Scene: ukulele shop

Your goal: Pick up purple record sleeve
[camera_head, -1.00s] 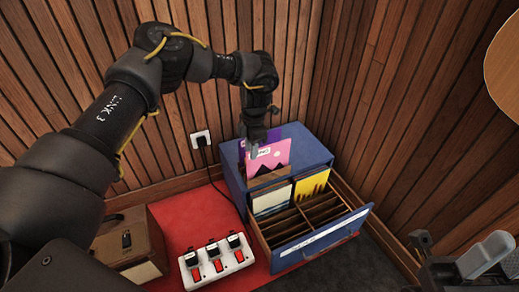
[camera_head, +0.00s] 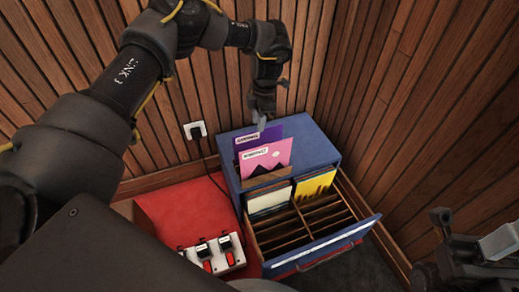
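The purple record sleeve (camera_head: 273,135) stands upright in the top of the blue record cabinet (camera_head: 316,149), with a pale label at its upper left. A pink sleeve (camera_head: 268,161) with a dark mountain shape stands in front of it and hides its lower part. My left gripper (camera_head: 262,119) points down just above and behind the purple sleeve's top edge. Its fingers are seen edge-on, so their gap does not show, and I see no sleeve lifted by it. My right gripper (camera_head: 442,224) is partly in view at the lower right, far from the sleeves.
The cabinet's front drawer (camera_head: 322,248) is pulled open, with a white-blue sleeve (camera_head: 270,199) and a yellow sleeve (camera_head: 314,184) at its back. A switched power strip (camera_head: 220,254) lies on the red surface (camera_head: 180,215). Slatted wood walls close in behind and right.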

